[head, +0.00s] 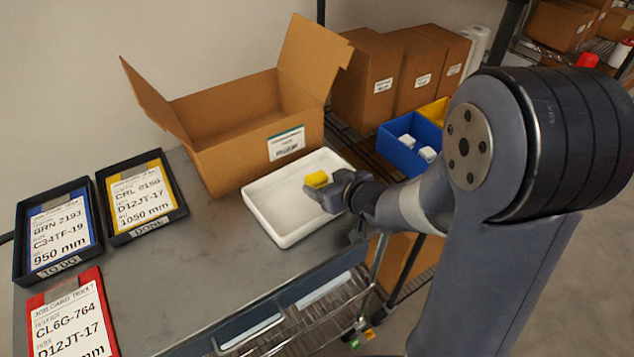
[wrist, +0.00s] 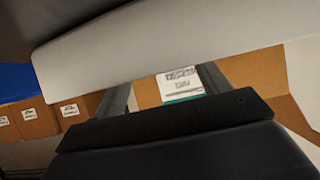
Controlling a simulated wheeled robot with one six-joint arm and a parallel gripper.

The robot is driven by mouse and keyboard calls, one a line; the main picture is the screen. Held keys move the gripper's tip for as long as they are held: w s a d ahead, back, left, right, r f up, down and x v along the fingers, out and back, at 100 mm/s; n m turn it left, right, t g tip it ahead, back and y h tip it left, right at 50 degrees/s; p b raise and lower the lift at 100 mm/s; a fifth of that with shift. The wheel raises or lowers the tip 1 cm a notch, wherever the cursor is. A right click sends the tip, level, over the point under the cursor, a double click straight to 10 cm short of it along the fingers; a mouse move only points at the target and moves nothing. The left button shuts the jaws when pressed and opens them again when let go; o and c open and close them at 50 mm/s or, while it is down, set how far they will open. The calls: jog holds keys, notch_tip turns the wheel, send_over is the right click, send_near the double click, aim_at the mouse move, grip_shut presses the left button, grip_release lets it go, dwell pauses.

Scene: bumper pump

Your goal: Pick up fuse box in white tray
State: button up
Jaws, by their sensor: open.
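The white tray (head: 273,222) lies on the grey bench in front of the open carton. A small yellow block (head: 317,178) shows over the tray at my fingertips; I take it to be the fuse box. My gripper (head: 329,187) is open and reaches in over the tray's right side. I cannot tell whether its fingers touch the block or stand around it. In the wrist view, a pale slab (wrist: 180,45), probably the tray's wall, crosses above my dark fingers. No yellow block shows there.
The open carton (head: 225,125) stands close behind the tray; its label also shows in the wrist view (wrist: 180,84). A blue bin (head: 405,152) with white items is at right. Job-card trays (head: 140,197) lie at left. Bare bench lies between them and the tray.

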aim_at(318, 178)
jog(key=x, duration=0.5)
jog(key=shift+a+r, duration=0.15)
jog(key=shift+r, duration=0.05)
jog(key=shift+c, duration=0.2)
